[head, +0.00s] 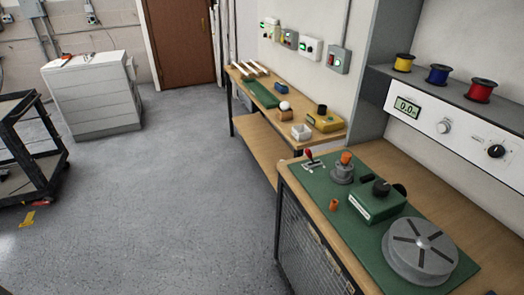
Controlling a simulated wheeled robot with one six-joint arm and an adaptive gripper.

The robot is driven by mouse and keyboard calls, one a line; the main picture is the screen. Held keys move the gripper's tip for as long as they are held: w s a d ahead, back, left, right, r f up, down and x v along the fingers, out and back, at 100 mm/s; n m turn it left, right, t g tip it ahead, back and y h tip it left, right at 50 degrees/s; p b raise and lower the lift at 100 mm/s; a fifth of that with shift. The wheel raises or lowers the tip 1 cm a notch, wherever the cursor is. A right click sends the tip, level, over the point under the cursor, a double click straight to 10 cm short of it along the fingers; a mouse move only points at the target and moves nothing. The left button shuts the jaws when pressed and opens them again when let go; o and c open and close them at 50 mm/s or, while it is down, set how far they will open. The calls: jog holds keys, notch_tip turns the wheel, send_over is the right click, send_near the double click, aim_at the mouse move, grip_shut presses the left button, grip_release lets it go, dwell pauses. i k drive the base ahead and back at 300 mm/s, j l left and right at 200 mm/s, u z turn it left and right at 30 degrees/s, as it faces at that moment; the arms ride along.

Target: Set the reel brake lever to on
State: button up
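A small lever with a red handle (309,155) stands on a light base plate at the far left corner of the green mat (330,182). Its label and exact setting are too small to read, and I cannot tell if it is the reel brake lever. A large grey reel (420,252) with dark slots lies flat at the near right end of the mat. My gripper is not in view.
Beside the lever are a grey post with an orange top (344,167), a green box with a black knob (376,203) and a small orange cylinder (333,204). A meter panel (440,125) hangs over the wooden bench (400,166).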

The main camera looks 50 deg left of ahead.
aim_at(308, 152)
jog(key=u, duration=1.2)
